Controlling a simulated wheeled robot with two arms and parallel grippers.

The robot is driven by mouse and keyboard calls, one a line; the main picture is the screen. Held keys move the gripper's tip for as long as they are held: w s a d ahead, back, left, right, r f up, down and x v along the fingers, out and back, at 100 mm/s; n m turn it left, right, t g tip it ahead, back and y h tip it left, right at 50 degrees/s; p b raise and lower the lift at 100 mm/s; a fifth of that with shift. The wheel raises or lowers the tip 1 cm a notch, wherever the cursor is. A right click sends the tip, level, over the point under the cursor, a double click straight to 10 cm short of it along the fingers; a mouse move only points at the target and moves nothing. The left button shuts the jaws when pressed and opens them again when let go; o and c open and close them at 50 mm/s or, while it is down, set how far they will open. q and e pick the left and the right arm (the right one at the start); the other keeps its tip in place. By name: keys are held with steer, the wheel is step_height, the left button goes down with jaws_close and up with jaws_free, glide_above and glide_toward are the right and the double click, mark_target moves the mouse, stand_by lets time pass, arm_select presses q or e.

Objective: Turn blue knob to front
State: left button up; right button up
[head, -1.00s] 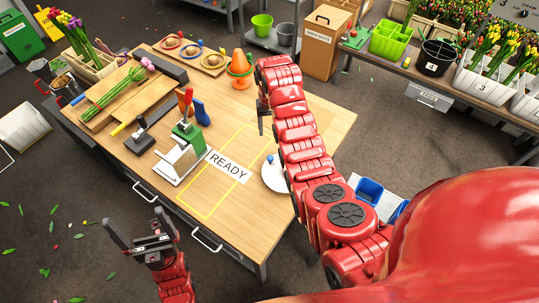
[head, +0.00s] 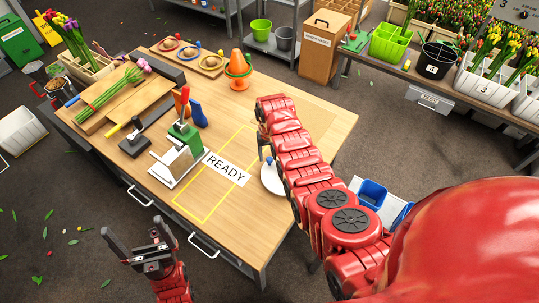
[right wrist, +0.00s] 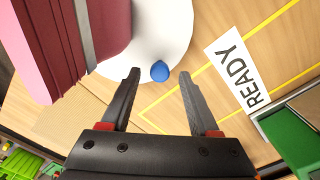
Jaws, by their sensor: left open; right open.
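The blue knob (head: 269,160) sits near the rim of a round white disc (head: 273,181) on the wooden table. My right gripper (head: 264,146) hangs just above and behind the knob, partly hidden by my right arm. In the right wrist view the blue knob (right wrist: 159,71) appears between the tips of my open right gripper (right wrist: 158,76), over the white disc (right wrist: 150,40). Whether the fingers are low enough to flank it is unclear. My left gripper (head: 135,234) is open and empty, off the table's front edge.
A READY label (head: 227,168) and a yellow outline lie left of the disc. A green and white device (head: 180,152) stands further left. An orange cone (head: 238,64) stands at the back. A blue bin (head: 372,193) is right of the table.

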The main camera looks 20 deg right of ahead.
steer(key=shift+f, duration=0.5)
jaws_close()
stand_by(1.3)
